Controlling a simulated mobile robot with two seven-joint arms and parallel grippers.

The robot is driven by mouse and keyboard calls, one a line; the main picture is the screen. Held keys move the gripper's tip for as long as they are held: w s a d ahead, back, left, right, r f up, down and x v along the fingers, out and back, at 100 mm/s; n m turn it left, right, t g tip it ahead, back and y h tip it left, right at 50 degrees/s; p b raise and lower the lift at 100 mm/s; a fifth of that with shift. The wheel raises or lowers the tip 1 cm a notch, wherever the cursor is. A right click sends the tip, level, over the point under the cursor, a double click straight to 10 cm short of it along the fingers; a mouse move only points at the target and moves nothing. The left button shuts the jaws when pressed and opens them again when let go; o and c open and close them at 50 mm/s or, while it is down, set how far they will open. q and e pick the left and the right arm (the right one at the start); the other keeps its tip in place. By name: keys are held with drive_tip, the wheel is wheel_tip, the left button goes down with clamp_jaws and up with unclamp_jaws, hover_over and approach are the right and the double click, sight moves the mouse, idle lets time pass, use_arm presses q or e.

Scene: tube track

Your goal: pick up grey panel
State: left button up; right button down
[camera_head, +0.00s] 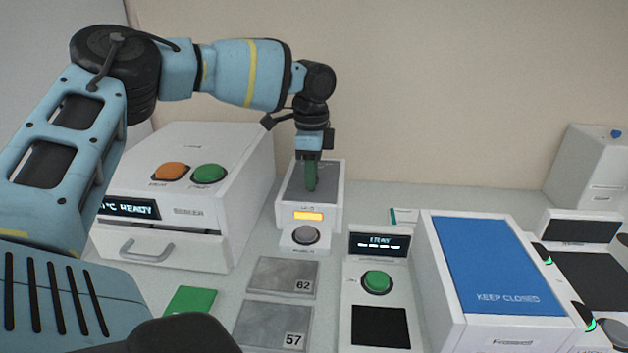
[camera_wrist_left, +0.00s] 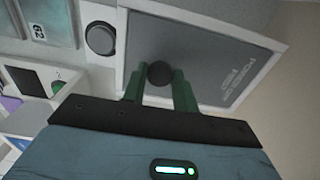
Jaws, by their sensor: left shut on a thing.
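The grey panel (camera_head: 327,187) lies in the top of a white unit (camera_head: 283,216) with an amber display and a grey button. In the left wrist view the panel (camera_wrist_left: 215,75) has lettering and a dark round knob (camera_wrist_left: 158,71). My left gripper (camera_head: 311,186), with green fingers, points down at the panel. In the wrist view its fingers (camera_wrist_left: 158,82) are shut on the knob, one on each side. The panel appears to sit within the white rim; I cannot tell if it is lifted at all. My right gripper is not in view.
A white box with orange and green buttons (camera_head: 200,150) stands close on the left. Grey plates marked 62 (camera_head: 283,277) and 57 (camera_head: 272,326) and a green plate (camera_head: 190,300) lie in front. A blue-lidded box (camera_head: 495,265) and a green-button unit (camera_head: 377,283) stand right.

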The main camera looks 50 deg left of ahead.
use_arm(q)
drive_tip(key=shift+r, duration=0.1)
wheel_tip(320, 180, up, 10)
idle(0.5)
